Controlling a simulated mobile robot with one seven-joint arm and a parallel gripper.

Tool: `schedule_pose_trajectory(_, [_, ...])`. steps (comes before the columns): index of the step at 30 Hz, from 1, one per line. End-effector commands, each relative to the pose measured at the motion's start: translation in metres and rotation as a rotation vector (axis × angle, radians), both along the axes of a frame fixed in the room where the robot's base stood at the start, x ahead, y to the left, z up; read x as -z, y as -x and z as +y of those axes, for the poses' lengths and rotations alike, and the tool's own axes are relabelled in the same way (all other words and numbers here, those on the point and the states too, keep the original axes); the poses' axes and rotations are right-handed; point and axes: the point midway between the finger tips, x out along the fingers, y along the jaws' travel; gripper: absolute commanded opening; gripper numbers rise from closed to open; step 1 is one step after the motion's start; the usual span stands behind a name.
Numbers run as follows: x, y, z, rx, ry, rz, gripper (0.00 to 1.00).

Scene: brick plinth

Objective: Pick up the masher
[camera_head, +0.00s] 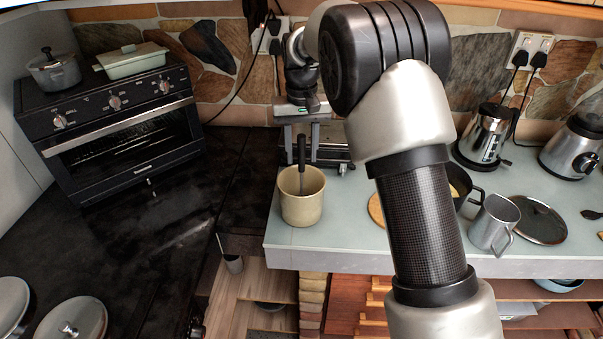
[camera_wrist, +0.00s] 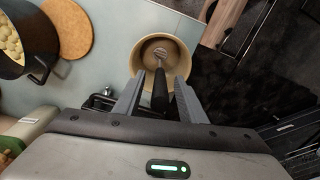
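The masher (camera_head: 302,152) stands in a beige pot (camera_head: 302,205) near the left end of the grey-green counter, its black handle rising above the rim. In the wrist view, the masher's handle (camera_wrist: 160,92) points toward my gripper (camera_wrist: 158,98), and its metal head lies inside the pot (camera_wrist: 142,68). My gripper (camera_head: 301,144) is pointed down above the pot. Its fingers are open, one on each side of the handle, with a visible gap on both sides. The handle's top end is close to the gripper's palm.
Right of the beige pot are a round wooden board (camera_wrist: 68,30), a dark pot (camera_wrist: 28,45), a metal jug (camera_head: 494,224) and a glass lid (camera_head: 538,221). A kettle (camera_head: 484,137) and blender (camera_head: 575,145) stand behind. A black oven (camera_head: 115,125) sits left on the dark worktop.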

Motion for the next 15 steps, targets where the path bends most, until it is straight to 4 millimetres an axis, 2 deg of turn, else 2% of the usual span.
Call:
schedule_pose_trajectory(3, [0.019, 0.002, 0.0, 0.0, 0.002, 0.004, 0.37])
schedule_pose_trajectory(6, [0.029, 0.001, 0.0, 0.0, 0.001, 0.002, 0.37])
schedule_pose_trajectory(14, [0.033, 0.001, 0.0, 0.0, 0.0, 0.0, 0.37])
schedule_pose_trajectory(15, [0.033, 0.001, 0.0, 0.0, 0.0, 0.0, 0.34])
